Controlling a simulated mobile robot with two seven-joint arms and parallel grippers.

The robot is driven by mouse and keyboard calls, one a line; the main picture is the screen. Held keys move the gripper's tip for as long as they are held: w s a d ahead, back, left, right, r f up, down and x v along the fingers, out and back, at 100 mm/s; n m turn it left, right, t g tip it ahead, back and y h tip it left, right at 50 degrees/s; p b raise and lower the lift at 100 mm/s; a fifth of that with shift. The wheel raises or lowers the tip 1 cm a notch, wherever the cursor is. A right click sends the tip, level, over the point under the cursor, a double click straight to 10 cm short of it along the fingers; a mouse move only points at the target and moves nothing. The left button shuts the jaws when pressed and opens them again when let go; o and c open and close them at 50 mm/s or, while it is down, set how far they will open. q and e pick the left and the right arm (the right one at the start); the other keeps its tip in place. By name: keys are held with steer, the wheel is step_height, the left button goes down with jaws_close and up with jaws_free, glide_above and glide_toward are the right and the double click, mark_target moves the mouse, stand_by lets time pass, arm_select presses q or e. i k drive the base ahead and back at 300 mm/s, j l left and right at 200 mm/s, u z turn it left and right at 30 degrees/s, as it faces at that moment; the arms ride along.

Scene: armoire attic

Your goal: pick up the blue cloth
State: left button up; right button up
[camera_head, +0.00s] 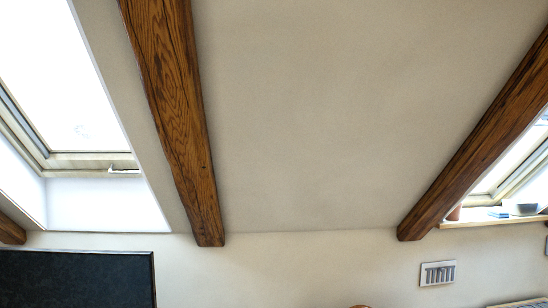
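No blue cloth can be made out with certainty. A small flat blue item (498,214) lies on the window sill (480,222) at the right; it is too small to tell whether it is cloth. Neither of my grippers is in view.
Wooden beams (180,110) (480,135) run down the sloped ceiling. Skylights are at the left (65,70) and right. A reddish pot (454,213) and a dark bowl (524,209) share the sill. A dark panel (75,278) is at lower left, a wall vent (437,273) at lower right.

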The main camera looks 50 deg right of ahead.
mark_target(498, 213)
steer(key=z, duration=2.95)
